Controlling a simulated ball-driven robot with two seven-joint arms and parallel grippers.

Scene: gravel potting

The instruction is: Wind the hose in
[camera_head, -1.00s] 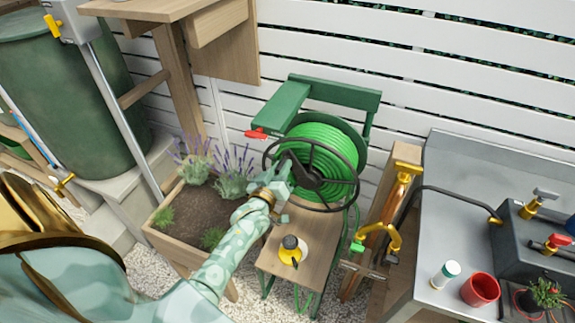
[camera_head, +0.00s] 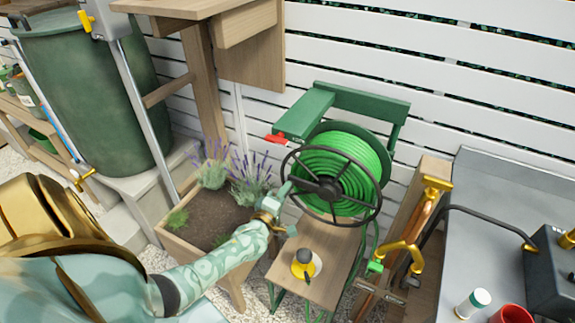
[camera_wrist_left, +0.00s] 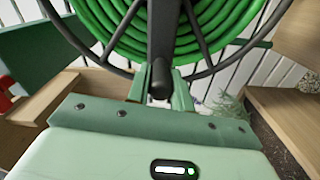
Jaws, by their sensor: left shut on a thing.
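The bright green hose (camera_head: 343,160) lies in coils on a reel with a dark spoked wheel (camera_head: 331,188) at its front. The reel hangs in a green frame (camera_head: 352,97) by the white fence. My left gripper (camera_head: 285,190) is at the left part of the wheel, shut on its dark crank handle (camera_wrist_left: 161,80). In the left wrist view, the fingers (camera_wrist_left: 160,88) close around the handle's end, with the coils (camera_wrist_left: 190,25) behind. A length of green hose (camera_head: 368,240) hangs below the reel at its right. My right gripper is not in view.
A lavender planter (camera_head: 195,247) stands at the left, a post with a brass tap (camera_head: 408,250) at the right. A grey table (camera_head: 485,215) is farther right.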

